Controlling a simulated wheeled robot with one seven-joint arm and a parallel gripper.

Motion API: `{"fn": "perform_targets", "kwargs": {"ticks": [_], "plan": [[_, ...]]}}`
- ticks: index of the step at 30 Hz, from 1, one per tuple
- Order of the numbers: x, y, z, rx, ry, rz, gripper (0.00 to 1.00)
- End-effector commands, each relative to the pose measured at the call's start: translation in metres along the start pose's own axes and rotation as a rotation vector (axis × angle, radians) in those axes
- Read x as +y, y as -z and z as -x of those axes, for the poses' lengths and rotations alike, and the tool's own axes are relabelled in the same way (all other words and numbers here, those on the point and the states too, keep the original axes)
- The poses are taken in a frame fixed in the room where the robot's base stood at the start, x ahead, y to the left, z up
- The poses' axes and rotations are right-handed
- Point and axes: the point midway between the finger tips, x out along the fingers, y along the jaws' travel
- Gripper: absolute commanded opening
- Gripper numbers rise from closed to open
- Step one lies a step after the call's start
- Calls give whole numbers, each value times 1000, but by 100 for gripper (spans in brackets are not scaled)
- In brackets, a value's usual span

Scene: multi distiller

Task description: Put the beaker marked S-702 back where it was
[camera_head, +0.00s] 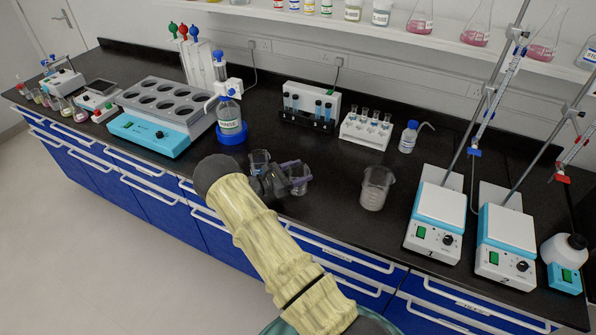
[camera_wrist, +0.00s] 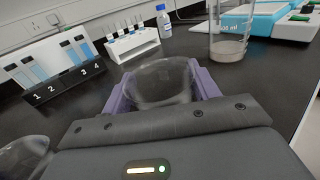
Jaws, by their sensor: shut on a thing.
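My gripper (camera_head: 284,176) is low over the black bench near its front edge. It is shut on a clear glass beaker (camera_head: 299,184), which also shows between the purple fingers in the wrist view (camera_wrist: 160,82). No marking can be read on this beaker. Another small beaker (camera_head: 259,158) stands just left of and behind my gripper; part of a glass vessel shows at the lower left of the wrist view (camera_wrist: 22,158). A larger beaker (camera_head: 376,188) with greyish contents stands to the right. I cannot read S-702 on any of them.
Hotplate stirrers (camera_head: 435,218) with burette stands are at the right. A bottle in a blue base (camera_head: 231,128) and a multi-well bath (camera_head: 150,130) are left. Bench between my gripper and the larger beaker is clear.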

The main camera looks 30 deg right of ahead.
Motion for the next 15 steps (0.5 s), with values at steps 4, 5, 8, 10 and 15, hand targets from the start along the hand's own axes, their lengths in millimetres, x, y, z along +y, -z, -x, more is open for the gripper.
{"fn": "perform_targets", "kwargs": {"ticks": [4, 5, 8, 10, 15], "plan": [[0, 1, 0, -1, 0, -2, 31], [0, 2, 0, -1, 0, -2, 31], [0, 2, 0, -1, 0, -1, 31], [0, 4, 0, -1, -1, -1, 31], [0, 5, 0, 0, -1, -1, 78]]}}
